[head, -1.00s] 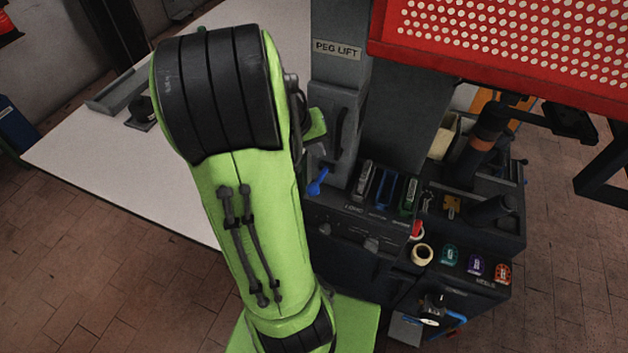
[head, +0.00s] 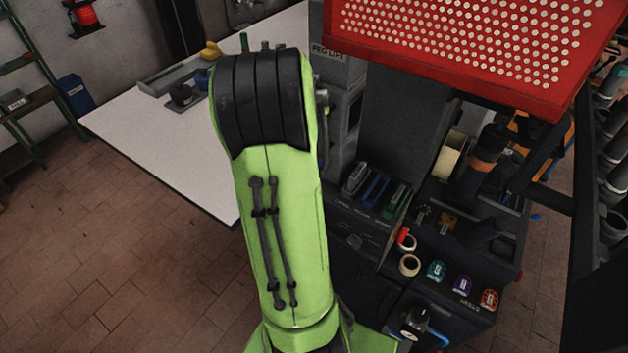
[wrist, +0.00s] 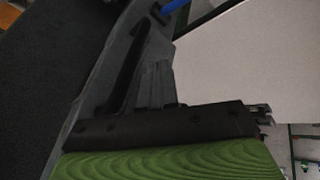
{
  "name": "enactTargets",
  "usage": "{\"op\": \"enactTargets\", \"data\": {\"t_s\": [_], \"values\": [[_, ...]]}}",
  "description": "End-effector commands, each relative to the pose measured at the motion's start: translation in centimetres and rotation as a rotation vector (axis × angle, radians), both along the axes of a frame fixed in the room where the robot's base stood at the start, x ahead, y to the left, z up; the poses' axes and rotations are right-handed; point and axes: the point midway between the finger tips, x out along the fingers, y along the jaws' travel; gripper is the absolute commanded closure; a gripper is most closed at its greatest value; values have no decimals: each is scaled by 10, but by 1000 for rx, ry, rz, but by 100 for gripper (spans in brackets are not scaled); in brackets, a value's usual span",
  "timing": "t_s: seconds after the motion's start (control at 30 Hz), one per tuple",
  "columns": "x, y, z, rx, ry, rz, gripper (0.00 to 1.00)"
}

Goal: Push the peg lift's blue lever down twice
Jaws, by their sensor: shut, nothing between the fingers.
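The peg lift (head: 340,75) is a dark grey column with a name label, partly hidden behind my green arm in the head view. The blue lever is hidden behind my arm there. In the wrist view a small blue piece (wrist: 174,5) shows at the top edge, cut off by the frame. It looks like the lever, but its angle cannot be read. My gripper (wrist: 157,68) is shut and empty, beside the grey side of the lift. The blue piece lies beyond the fingertips, and I see no contact. My gripper is hidden in the head view.
A red perforated panel (head: 455,45) overhangs the dark bench at the upper right. A white table (head: 160,140) stands behind at the left. The brick floor at left is clear.

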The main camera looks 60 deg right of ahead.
Motion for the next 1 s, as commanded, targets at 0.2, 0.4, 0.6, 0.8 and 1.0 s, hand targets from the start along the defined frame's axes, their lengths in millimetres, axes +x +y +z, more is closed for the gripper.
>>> {"op": "enactTargets", "data": {"t_s": [0.2,0.4,0.6,0.8,1.0], "values": [[1,0,0,0,0,4,100],[1,2,-9,0,0,4,100],[3,10,-39,1,0,3,100],[4,18,-68,0,0,3,100],[5,24,-84,0,0,2,100]]}}
